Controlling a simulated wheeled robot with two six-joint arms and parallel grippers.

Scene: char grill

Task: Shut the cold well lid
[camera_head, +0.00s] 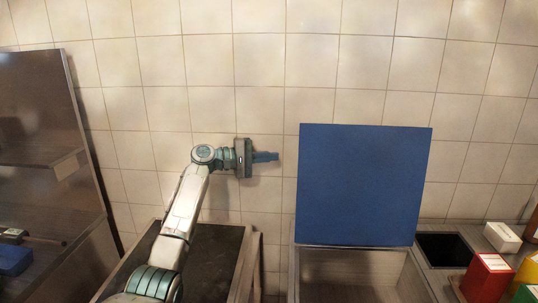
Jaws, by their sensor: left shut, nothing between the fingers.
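The blue cold well lid (363,185) stands open and upright against the tiled wall, at the back edge of the open metal cold well (350,272). My left gripper (275,156) is shut and empty. It points right and is near the lid's left edge, with a small gap between them in the picture. Whether it is level with the lid in depth, I cannot tell. My right gripper is not in view.
A dark-topped metal unit (255,262) stands below my left arm. A tall metal cabinet (35,125) is at the left. Right of the well are a dark bin (444,250), a white box (502,237) and a red container (487,278).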

